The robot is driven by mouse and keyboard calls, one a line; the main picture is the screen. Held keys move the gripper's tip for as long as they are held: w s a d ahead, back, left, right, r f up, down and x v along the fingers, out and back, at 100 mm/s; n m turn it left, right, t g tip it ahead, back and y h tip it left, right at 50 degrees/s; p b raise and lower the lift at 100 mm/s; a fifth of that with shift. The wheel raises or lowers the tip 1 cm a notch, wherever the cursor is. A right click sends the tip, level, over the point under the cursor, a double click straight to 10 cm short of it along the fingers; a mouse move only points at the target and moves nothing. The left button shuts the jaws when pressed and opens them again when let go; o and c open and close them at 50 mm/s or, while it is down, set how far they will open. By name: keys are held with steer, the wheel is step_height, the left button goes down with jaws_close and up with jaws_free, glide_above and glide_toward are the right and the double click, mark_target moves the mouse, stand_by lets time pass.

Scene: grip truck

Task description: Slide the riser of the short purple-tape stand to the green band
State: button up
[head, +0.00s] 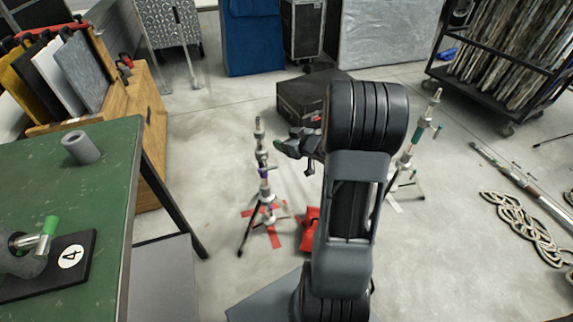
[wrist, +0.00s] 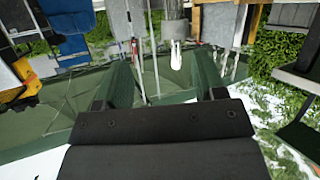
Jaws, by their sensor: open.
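The short stand (head: 265,195) with purple tape on its lower column stands upright on the floor, left of my arm, with its legs spread. Its riser (head: 259,132) is the thin upper part, topped by a pale spigot. I cannot make out a green band on it. My gripper (head: 284,147) is just right of the riser, at about the height of its upper collar; I cannot tell whether they touch. In the wrist view my gripper (wrist: 162,64) has its two dark green fingers wide apart, with nothing clearly held between them.
A second stand (head: 408,155) with green marks is partly hidden behind my arm. Red tape (head: 275,236) and a red bag (head: 309,232) lie near the short stand's feet. A green table (head: 60,190) is at left; a dark case (head: 305,98) lies behind. Cables (head: 525,215) lie at right.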

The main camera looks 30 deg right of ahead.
mark_target(263, 143)
steer(key=w+a+f+b, duration=0.1)
steer(key=w+f+b, duration=0.1)
steer(key=w, duration=0.1)
steer(key=w+a+f+y+b, duration=0.1)
steer(key=w+f, duration=0.1)
steer(key=w+a+f+y+b, duration=0.1)
steer(key=w+a+f+b, duration=0.1)
steer(key=w, duration=0.1)
steer(key=shift+w+f+n+b, duration=0.3)
steer(key=shift+x, duration=1.35)
steer(key=shift+r, duration=0.15)
jaws_close()
